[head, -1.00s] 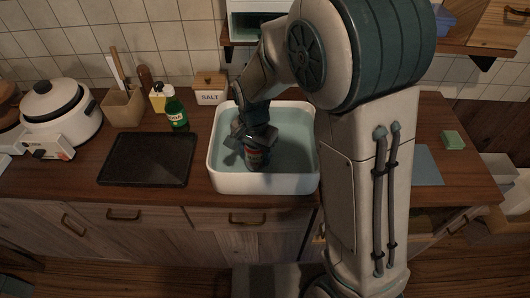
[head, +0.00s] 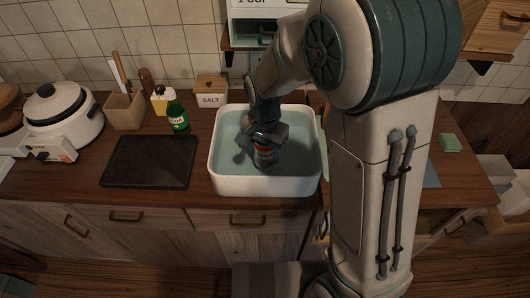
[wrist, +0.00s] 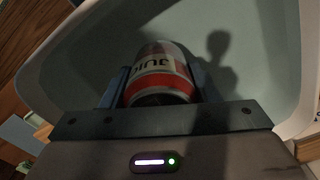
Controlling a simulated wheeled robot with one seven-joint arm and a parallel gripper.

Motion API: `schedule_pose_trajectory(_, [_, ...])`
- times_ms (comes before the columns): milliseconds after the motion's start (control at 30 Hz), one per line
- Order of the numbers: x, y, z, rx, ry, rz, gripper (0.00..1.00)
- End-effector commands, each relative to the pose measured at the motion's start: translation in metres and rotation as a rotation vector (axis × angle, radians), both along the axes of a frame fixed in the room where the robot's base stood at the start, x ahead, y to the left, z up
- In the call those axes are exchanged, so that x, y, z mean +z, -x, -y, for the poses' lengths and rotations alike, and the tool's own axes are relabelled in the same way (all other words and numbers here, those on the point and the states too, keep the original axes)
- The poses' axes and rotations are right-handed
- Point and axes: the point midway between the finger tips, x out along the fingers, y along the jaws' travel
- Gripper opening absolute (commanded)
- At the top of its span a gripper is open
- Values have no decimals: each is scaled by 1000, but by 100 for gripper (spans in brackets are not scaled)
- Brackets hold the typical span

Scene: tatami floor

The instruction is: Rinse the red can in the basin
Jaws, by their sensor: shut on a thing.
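The red can (head: 264,154), with a white band and lettering, is inside the white basin (head: 265,187). The basin holds pale blue-green water (head: 296,148). My gripper (head: 265,140) is shut on the can and holds it inside the basin, near the middle. In the wrist view the can (wrist: 162,76) sits between the two fingers, and the pale basin wall (wrist: 60,72) surrounds it. I cannot tell how deep the can is in the water or whether it touches the bottom.
A white cooker (head: 62,112) is at the far left, and a green sponge (head: 450,142) at the right.

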Motion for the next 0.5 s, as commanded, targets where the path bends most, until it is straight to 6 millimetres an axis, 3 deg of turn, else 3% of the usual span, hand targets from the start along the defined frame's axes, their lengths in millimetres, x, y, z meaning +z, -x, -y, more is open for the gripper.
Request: schedule_pose_trajectory(500, [45, 0, 0, 0, 0, 1, 34])
